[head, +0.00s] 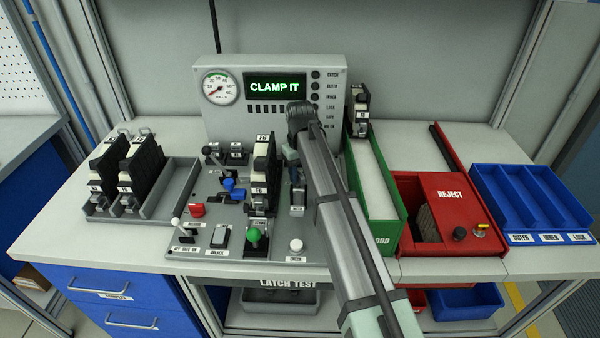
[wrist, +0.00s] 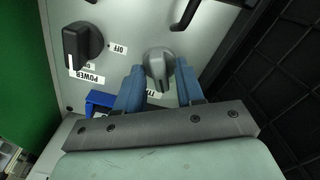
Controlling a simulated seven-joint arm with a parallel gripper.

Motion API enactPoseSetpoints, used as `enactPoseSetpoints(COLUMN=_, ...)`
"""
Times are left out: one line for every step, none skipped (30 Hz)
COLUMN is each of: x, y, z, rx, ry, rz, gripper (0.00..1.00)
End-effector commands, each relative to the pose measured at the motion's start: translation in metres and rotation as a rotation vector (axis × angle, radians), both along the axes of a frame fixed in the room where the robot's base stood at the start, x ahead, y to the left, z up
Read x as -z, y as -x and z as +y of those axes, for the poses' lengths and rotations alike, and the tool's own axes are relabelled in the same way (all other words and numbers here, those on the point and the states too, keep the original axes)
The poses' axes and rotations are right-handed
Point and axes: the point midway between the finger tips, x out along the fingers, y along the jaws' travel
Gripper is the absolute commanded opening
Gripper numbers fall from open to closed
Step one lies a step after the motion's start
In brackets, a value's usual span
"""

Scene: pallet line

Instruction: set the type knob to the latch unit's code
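In the wrist view a grey knob (wrist: 158,68) sits between the two blue fingertips of my gripper (wrist: 158,82). The fingers are apart, one on each side of the knob, and narrow gaps seem to show. I cannot tell whether either finger touches it. The label by the knob is partly hidden and unreadable. In the head view my gripper (head: 292,160) is over the right part of the test panel (head: 225,262), and my arm hides the knob there. A black-and-cream latch unit (head: 262,175) stands upright on the panel; its small code tag is too small to read surely.
The display (head: 275,87) reads "CLAMP IT". A black power knob (wrist: 82,42) is left of the grey knob. Green-ball (head: 254,235) and white-ball levers, a red reject bin (head: 400,210), a green-walled chute (head: 350,165) and a rack of units (head: 160,205) surround it.

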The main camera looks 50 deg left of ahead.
Motion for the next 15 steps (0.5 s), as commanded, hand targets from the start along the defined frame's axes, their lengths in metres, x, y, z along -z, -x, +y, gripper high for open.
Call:
enactPoseSetpoints(x=0.0, y=0.0, z=0.0, rx=0.0, ry=0.0, rz=0.0, gripper=0.43)
enactPoseSetpoints(x=0.0, y=0.0, z=0.0, rx=0.0, ry=0.0, rz=0.0, gripper=0.43)
enactPoseSetpoints(x=0.0, y=0.0, z=0.0, rx=0.0, ry=0.0, rz=0.0, gripper=0.43)
enactPoseSetpoints(x=0.0, y=0.0, z=0.0, rx=0.0, ry=0.0, rz=0.0, gripper=0.43)
enactPoseSetpoints(x=0.0, y=0.0, z=0.0, rx=0.0, ry=0.0, rz=0.0, gripper=0.43)
enactPoseSetpoints(x=0.0, y=0.0, z=0.0, rx=0.0, ry=0.0, rz=0.0, gripper=0.43)
enactPoseSetpoints(x=0.0, y=0.0, z=0.0, rx=0.0, ry=0.0, rz=0.0, gripper=0.43)
enactPoseSetpoints(x=-0.001, y=0.0, z=0.0, rx=0.0, ry=0.0, rz=0.0, gripper=0.43)
enactPoseSetpoints(x=-0.002, y=0.0, z=0.0, rx=0.0, ry=0.0, rz=0.0, gripper=0.43)
enactPoseSetpoints(x=-0.003, y=0.0, z=0.0, rx=0.0, ry=0.0, rz=0.0, gripper=0.43)
enactPoseSetpoints(x=-0.005, y=0.0, z=0.0, rx=0.0, ry=0.0, rz=0.0, gripper=0.43)
enactPoseSetpoints(x=-0.008, y=0.0, z=0.0, rx=0.0, ry=0.0, rz=0.0, gripper=0.43)
enactPoseSetpoints(x=-0.011, y=0.0, z=0.0, rx=0.0, ry=0.0, rz=0.0, gripper=0.43)
enactPoseSetpoints(x=-0.014, y=0.0, z=0.0, rx=0.0, ry=0.0, rz=0.0, gripper=0.43)
enactPoseSetpoints(x=-0.019, y=-0.001, z=0.001, rx=0.0, ry=-0.001, rz=-0.001, gripper=0.43)
